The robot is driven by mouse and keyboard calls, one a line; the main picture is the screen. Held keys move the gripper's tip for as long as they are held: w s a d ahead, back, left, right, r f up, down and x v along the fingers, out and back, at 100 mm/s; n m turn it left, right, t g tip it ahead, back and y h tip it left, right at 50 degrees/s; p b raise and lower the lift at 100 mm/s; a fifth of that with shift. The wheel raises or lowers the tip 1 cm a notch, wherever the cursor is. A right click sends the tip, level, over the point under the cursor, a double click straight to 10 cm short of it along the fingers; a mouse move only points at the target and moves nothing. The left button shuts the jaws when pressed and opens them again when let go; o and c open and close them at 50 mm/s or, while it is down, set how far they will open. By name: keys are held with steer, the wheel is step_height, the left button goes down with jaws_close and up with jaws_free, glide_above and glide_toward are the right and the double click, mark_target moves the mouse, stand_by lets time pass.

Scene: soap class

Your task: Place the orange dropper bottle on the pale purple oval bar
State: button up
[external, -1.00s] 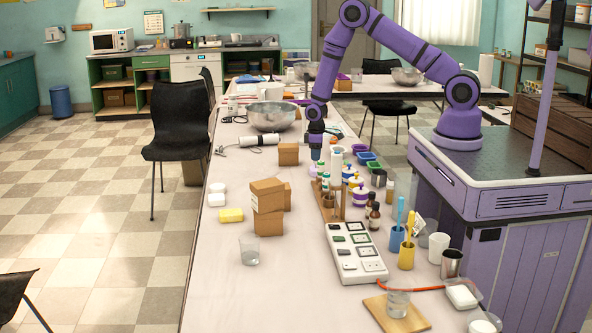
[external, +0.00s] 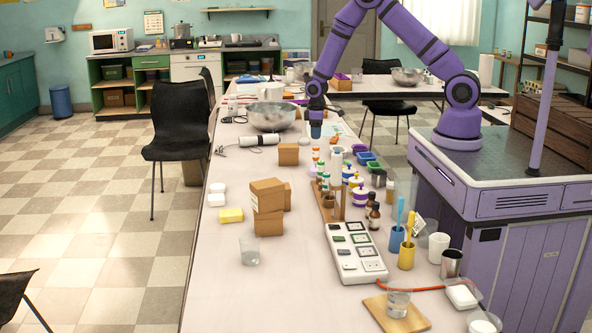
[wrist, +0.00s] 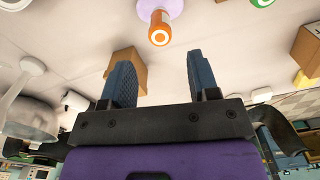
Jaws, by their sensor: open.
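The orange dropper bottle (wrist: 159,30) shows at the top of the wrist view, with its round orange and white end facing the camera. The pale purple oval bar (wrist: 174,6) is directly behind its base, and the bottle appears to stand upright on it. The frame's top edge cuts off part of the bar. My gripper (wrist: 158,72) is open, with nothing between its fingers and clear of the bottle.
A rack of tubes (external: 328,195), jars and small brown bottles (external: 374,214) crowd the table in front of my gripper. A cardboard box (external: 288,154) and a metal bowl (external: 271,116) stand to its left. The table's front left is mostly clear.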

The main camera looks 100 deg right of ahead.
step_height(320, 180, up, 3)
steer(key=shift+f, duration=0.1)
steer(key=s+a+r+t, duration=0.1)
steer(key=s+a+r, duration=0.1)
steer(key=a+r, duration=0.5)
steer(key=s+a+r+n+t, duration=0.1)
steer(key=s+a+r, duration=0.15)
steer(key=r, duration=0.85)
steer(key=s+a+r+t, duration=0.1)
steer(key=s+a+r, duration=0.1)
steer(key=a+r, duration=0.55)
steer(key=s+a+r, duration=0.3)
steer(key=s, duration=0.4)
steer(key=s+a+r+t, duration=0.1)
steer(key=s+a+r, duration=0.2)
steer(key=s, duration=0.4)
steer(key=s+a+r+n+t, duration=0.1)
steer(key=s+a+r, duration=0.3)
steer(key=s, duration=0.3)
steer(key=shift+s+r, duration=0.35)
steer(key=shift+r, duration=0.15)
